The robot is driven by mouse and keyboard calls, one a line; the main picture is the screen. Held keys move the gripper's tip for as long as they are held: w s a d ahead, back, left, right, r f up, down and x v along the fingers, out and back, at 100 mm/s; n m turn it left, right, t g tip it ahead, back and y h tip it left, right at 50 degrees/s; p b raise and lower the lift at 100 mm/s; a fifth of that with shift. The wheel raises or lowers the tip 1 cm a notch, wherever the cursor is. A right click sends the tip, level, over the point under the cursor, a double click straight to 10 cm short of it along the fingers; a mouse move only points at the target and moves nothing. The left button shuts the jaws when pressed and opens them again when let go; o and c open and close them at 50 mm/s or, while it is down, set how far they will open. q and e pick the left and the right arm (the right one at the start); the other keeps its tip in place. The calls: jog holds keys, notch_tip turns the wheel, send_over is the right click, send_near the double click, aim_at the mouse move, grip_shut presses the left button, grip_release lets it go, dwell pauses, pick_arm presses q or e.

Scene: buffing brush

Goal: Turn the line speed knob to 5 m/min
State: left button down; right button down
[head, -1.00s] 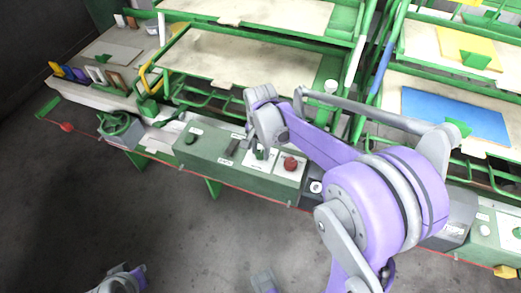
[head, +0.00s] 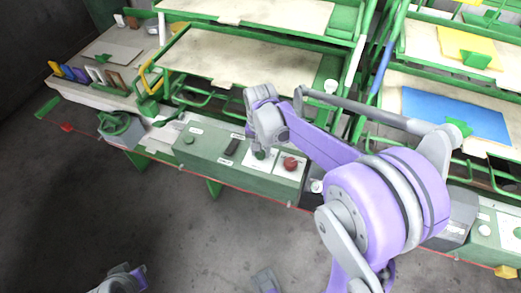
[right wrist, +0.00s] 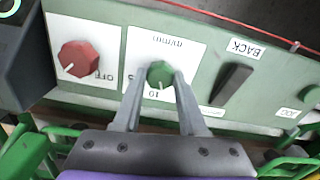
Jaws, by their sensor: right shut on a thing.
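The green line speed knob (right wrist: 159,72) sits on a white plate marked m/min, upside down in the right wrist view. A white mark on the knob's lower edge points toward the printed 10. My right gripper (right wrist: 160,80) has its two grey fingers on either side of the knob and is shut on it. In the head view the knob (head: 260,155) is partly hidden below my right gripper.
A red knob (right wrist: 80,59) on a plate marked OFF is beside the green knob. A black switch (right wrist: 232,84) marked BACK lies on its other side. The green control box (head: 210,150) stands before green racks with pale boards (head: 240,60). Grey floor is open in front.

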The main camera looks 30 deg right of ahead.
aim_at(260, 153)
jog(key=n, duration=0.4)
jog(key=shift+n, duration=1.9)
jog(key=shift+c, duration=2.3)
grip_release()
jog(key=shift+r, duration=0.15)
notch_tip(260, 153, up, 11)
jog(key=p, duration=0.1)
jog(key=shift+f, duration=0.2)
